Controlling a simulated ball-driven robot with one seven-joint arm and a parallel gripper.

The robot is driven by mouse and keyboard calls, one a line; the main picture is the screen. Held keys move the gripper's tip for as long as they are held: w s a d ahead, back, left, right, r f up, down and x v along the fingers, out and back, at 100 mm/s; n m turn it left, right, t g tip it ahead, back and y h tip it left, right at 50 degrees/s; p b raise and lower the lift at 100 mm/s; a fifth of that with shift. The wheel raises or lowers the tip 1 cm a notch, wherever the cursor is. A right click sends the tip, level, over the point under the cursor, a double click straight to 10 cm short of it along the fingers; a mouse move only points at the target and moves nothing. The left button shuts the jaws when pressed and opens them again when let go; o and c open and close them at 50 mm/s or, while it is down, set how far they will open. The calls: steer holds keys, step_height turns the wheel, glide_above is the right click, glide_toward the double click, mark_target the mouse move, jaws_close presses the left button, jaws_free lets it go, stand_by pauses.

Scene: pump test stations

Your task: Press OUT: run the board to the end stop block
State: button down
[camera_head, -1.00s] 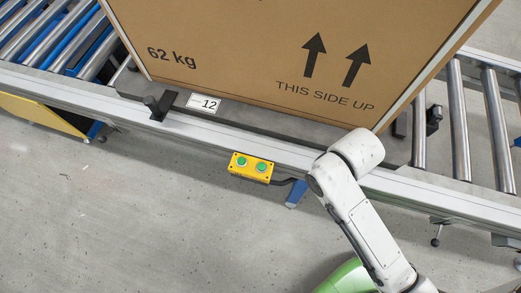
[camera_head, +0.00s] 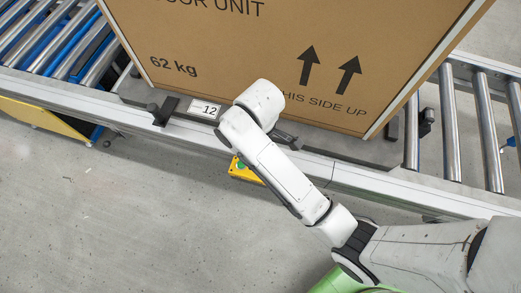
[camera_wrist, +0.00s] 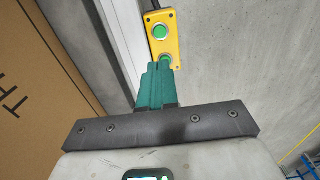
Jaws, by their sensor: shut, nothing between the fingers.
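The yellow push-button box (camera_head: 243,173) on the conveyor's near side is mostly hidden behind my arm in the head view. The wrist view shows the box (camera_wrist: 175,42) with two round green buttons. The farther button (camera_wrist: 160,31) is clear; the nearer one (camera_wrist: 165,59) is partly covered by my fingertips. My gripper (camera_wrist: 160,68) is shut and empty, its teal fingers at the nearer button; I cannot tell whether they touch it. No button lettering is readable. A grey board (camera_head: 135,93) lies under the large carton (camera_head: 270,75). Dark blocks stand at left (camera_head: 164,111) and right (camera_head: 427,121); which is the end stop is unclear.
The conveyor's near rail (camera_head: 75,98) runs across the view, with bare rollers (camera_head: 487,130) at right and more rollers (camera_head: 55,45) at left. A white label (camera_head: 205,109) reads 12. The grey floor (camera_head: 120,220) in front is clear.

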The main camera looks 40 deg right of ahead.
step_height(320, 180, down, 14)
steer(key=shift+b, duration=0.65)
